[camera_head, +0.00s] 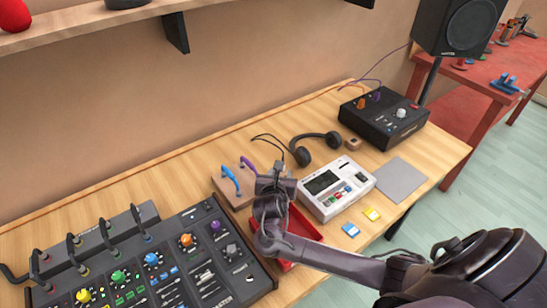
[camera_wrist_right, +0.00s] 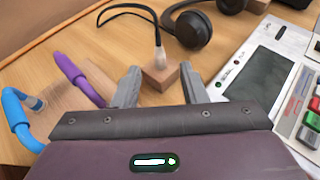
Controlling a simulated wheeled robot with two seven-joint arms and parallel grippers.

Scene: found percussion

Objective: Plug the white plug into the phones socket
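The white plug (camera_wrist_right: 160,58) shows in the right wrist view at the end of a dark cable. It stands upright in a small wooden block (camera_wrist_right: 160,78). My right gripper (camera_wrist_right: 159,68) is open and empty, with its fingers apart on either side of the plug and block in that view. I cannot tell how far above them it is. In the head view my right gripper (camera_head: 276,182) comes in from the right and hides the plug. Headphones (camera_head: 315,147) lie behind it. No phones label is readable, so I cannot tell which socket is that one. My left gripper is out of view.
A black mixer (camera_head: 262,268) with coloured knobs is at front left. A wooden block with blue (camera_head: 230,178) and purple (camera_head: 249,166) plugs is beside the gripper. A white device (camera_head: 353,204), a red tray (camera_head: 304,224) and a black box (camera_head: 383,135) stand right.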

